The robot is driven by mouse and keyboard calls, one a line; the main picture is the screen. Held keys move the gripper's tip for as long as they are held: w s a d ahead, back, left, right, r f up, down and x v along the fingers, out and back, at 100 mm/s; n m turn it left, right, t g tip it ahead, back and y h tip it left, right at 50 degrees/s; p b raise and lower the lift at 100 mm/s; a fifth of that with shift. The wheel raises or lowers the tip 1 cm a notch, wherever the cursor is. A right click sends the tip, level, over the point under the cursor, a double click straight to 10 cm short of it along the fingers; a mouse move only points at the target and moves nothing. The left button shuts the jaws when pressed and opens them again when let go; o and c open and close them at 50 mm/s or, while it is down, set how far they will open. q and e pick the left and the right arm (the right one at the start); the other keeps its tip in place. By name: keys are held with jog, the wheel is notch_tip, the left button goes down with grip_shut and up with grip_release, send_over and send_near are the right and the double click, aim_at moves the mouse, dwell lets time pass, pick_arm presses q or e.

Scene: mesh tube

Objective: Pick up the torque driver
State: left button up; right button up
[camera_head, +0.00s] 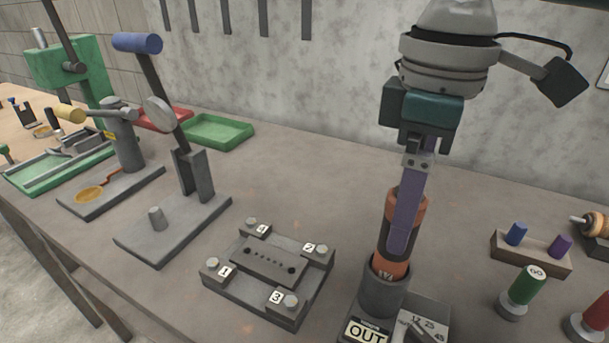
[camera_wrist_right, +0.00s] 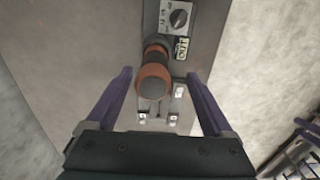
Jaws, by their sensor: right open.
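The torque driver (camera_head: 390,266), with an orange and black handle, stands in a grey cup holder (camera_head: 380,298) marked OUT. My right gripper (camera_head: 402,248) points down at it from above, with a purple finger covering part of the handle in the head view. In the right wrist view the driver's handle end (camera_wrist_right: 153,82) lies between the two spread purple fingers (camera_wrist_right: 160,76), with a gap visible on each side. The right gripper is open and holds nothing. The driver's lower end is hidden in the cup. My left gripper is not in view.
A dial block (camera_head: 428,322) adjoins the holder. A numbered bolt plate (camera_head: 268,274) lies left of it. A peg block (camera_head: 530,254) and a green-handled tool (camera_head: 524,290) stand right. Lever presses and a green tray (camera_head: 215,131) are farther left. The bench behind the plate is clear.

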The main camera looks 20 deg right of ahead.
aim_at(392, 256)
jog(key=f, duration=0.7)
jog(key=shift+w+d+f, duration=0.2)
jog(key=shift+w+f, duration=0.1)
jog(key=shift+w, duration=0.05)
jog(key=shift+r, duration=0.1)
grip_shut()
